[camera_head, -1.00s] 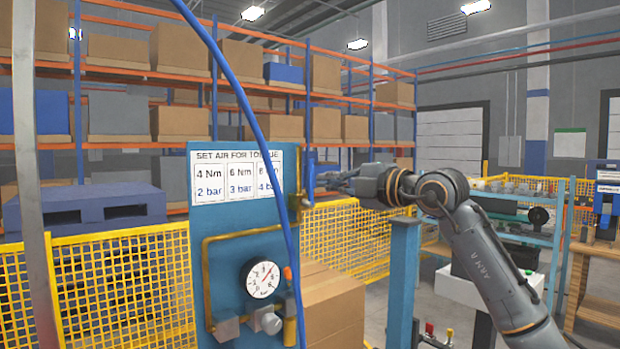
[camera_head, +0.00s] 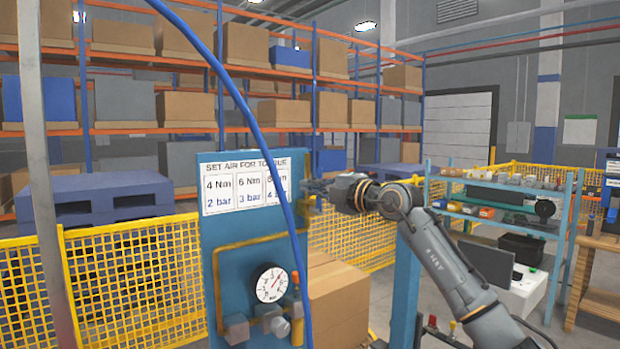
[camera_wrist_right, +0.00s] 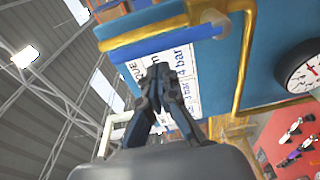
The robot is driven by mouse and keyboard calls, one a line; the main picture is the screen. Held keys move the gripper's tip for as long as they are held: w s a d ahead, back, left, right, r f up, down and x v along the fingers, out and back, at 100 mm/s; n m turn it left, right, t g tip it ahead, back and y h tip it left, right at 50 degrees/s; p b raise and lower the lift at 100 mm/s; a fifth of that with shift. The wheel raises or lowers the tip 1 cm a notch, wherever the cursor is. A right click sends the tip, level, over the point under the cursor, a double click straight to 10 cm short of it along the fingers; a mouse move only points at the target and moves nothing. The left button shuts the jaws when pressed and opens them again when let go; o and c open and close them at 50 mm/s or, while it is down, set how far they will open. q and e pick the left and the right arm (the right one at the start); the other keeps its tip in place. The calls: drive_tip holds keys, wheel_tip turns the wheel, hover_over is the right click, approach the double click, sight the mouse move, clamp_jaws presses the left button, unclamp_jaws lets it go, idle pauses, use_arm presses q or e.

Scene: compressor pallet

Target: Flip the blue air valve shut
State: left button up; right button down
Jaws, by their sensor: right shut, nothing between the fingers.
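The blue valve lever (camera_wrist_right: 160,45) crosses the upper part of the right wrist view as a straight bar. It joins its brass fitting (camera_wrist_right: 213,17) near the brass pipe. Relative to the panel, the lever stands upright along the right edge; in the head view it is largely hidden. My right gripper (camera_head: 310,188) is at the panel's upper right edge, shut and empty. In the right wrist view its closed fingertips (camera_wrist_right: 158,72) are just beside the lever; I cannot tell whether they touch it. My left gripper is not in view.
The blue panel (camera_head: 235,235) carries a torque chart (camera_head: 244,182), a pressure gauge (camera_head: 271,284) and brass piping. A blue hose (camera_head: 245,105) hangs in front. Yellow mesh fencing (camera_head: 130,275) and a parts shelf (camera_head: 500,215) are farther back.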

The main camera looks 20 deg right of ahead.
drive_tip(key=shift+d, duration=0.75)
drive_tip(key=shift+d, duration=0.1)
drive_tip(key=shift+d+m, duration=0.15)
drive_tip(key=shift+m, duration=0.15)
